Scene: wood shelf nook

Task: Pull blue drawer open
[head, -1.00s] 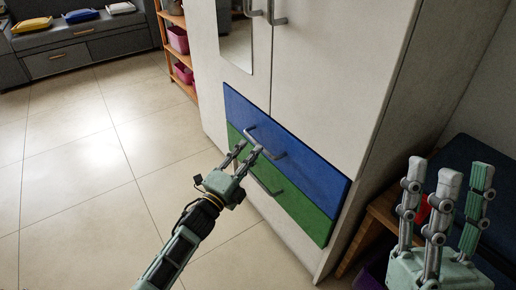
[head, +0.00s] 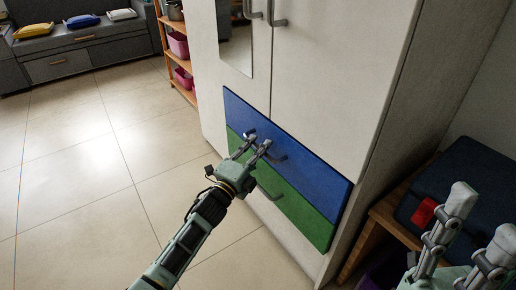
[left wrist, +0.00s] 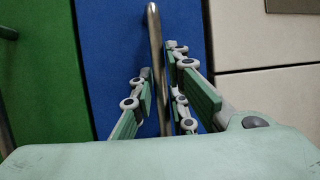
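The blue drawer (head: 308,165) is the upper of two drawer fronts low in the white cabinet. It looks closed, nearly level with the green front below. Its grey metal handle (head: 281,156) is partly hidden by my left gripper (head: 256,142). In the left wrist view, the handle (left wrist: 155,45) runs between the fingers of my left gripper (left wrist: 158,95). The fingers are apart, with slim gaps beside the bar, so the gripper is open around it. My right gripper (head: 478,225) is at the lower right, open and empty, partly cut off by the frame.
The green drawer (head: 300,208) with its own handle (head: 268,190) lies just below the blue one. White cabinet doors (head: 330,70) rise above. A wooden bench (head: 385,212) with a dark cushion stands right of the cabinet. Tiled floor (head: 80,150) at left is clear.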

